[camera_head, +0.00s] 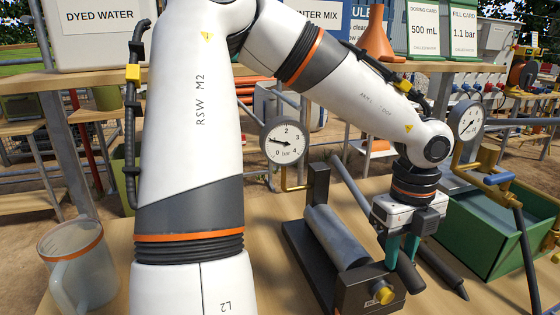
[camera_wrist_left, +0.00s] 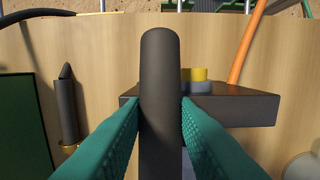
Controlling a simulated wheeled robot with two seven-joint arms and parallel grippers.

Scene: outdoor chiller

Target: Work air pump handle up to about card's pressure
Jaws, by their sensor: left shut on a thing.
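The air pump has a grey cylinder (camera_head: 336,243) on a dark base with a yellow knob (camera_head: 382,292). My left gripper (camera_head: 402,247), with teal fingers, is shut on the pump's dark handle (camera_head: 410,276). In the left wrist view the handle (camera_wrist_left: 160,80) stands between the two fingers, which touch its sides. The fill card (camera_head: 463,30) reads 1.1 bar. A round gauge (camera_head: 284,142) marked in bar stands behind the pump; its needle points left, near the 1 mark, exact value hard to tell. My right gripper is out of view.
A second gauge (camera_head: 467,121) stands at the right above a green tank (camera_head: 490,235). A clear jug (camera_head: 79,265) stands at the table's left. An orange funnel (camera_head: 376,37) and a dosing card (camera_head: 423,30) are on the shelf.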

